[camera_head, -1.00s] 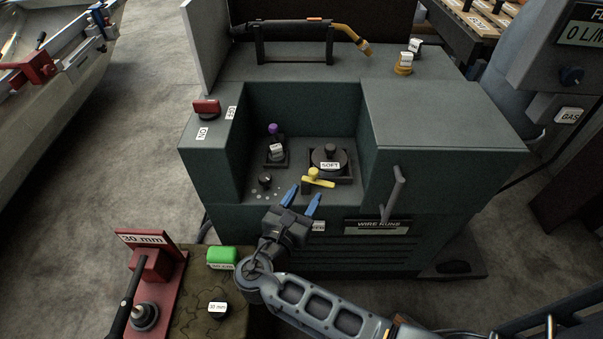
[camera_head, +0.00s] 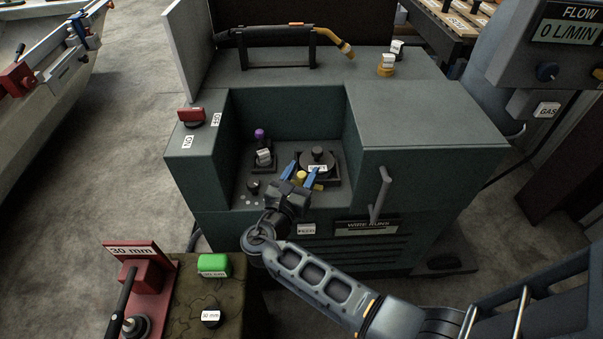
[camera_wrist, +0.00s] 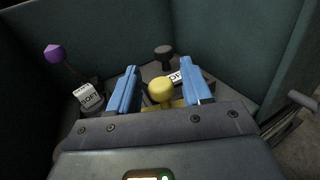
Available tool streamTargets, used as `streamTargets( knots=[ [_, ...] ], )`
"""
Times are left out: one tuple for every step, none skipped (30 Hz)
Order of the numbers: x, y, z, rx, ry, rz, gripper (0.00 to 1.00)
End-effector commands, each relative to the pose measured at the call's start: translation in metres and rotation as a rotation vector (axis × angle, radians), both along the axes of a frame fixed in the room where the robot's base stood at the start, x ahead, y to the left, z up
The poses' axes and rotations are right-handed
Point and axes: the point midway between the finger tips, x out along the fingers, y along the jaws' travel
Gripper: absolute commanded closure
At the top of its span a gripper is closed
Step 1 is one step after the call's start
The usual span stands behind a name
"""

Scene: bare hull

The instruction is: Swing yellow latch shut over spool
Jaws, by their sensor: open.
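The yellow latch (camera_head: 301,178) is in the recess of the dark green machine, at the front of the spool. In the wrist view its round yellow knob (camera_wrist: 161,91) shows between my fingers, and part of its yellow bar lies below the knob. The dark spool (camera_head: 317,158) with a black knob on top sits in a square tray behind the latch; its white label is partly covered by a finger. My gripper (camera_head: 301,174) is open, its two blue fingers on either side of the latch knob. I cannot tell whether they touch it. My gripper hides most of the latch bar.
A purple-tipped lever (camera_head: 260,134) with a labelled block stands left of the spool. A small black knob (camera_head: 253,186) is at the recess front. The recess walls close in the back and sides. A grey handle (camera_head: 381,190) projects at the machine's front right.

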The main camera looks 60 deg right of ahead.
Motion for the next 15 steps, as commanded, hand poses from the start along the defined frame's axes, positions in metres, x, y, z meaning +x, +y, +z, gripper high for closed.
streamTargets(
  knots=[
    [0.0, 0.0001, 0.0, 0.0, 0.0, 0.0, 0.51],
    [-0.0001, 0.0001, -0.0001, 0.0, 0.0, 0.0, 0.51],
    [-0.0001, 0.0001, -0.0001, 0.0, 0.0, 0.0, 0.54],
    [-0.0001, 0.0002, -0.0001, 0.0, 0.0, 0.0, 0.57],
    [-0.0001, 0.0002, -0.0001, 0.0, 0.0, 0.0, 0.6],
    [-0.0001, 0.0002, -0.0001, 0.0, 0.0, 0.0, 0.64],
    [-0.0001, 0.0002, -0.0001, 0.0, 0.0, 0.0, 0.67],
    [-0.0002, 0.0003, -0.0001, 0.0, 0.0, 0.0, 0.69],
    [-0.0002, 0.0003, -0.0001, 0.0, 0.0, 0.0, 0.73],
    [-0.0002, 0.0003, -0.0001, 0.0, 0.0, 0.0, 0.76],
    [-0.0002, 0.0003, 0.0, 0.0, 0.0, 0.0, 0.79],
    [-0.0002, 0.0003, 0.0, 0.0, 0.0, 0.0, 0.83],
    [-0.0002, 0.0003, 0.0001, 0.0, 0.0, 0.0, 0.86],
    [-0.0001, 0.0003, 0.0003, 0.0, 0.0, 0.0, 0.89],
    [-0.0001, 0.0003, 0.0004, -0.001, -0.001, 0.0, 0.92]
  ],
)
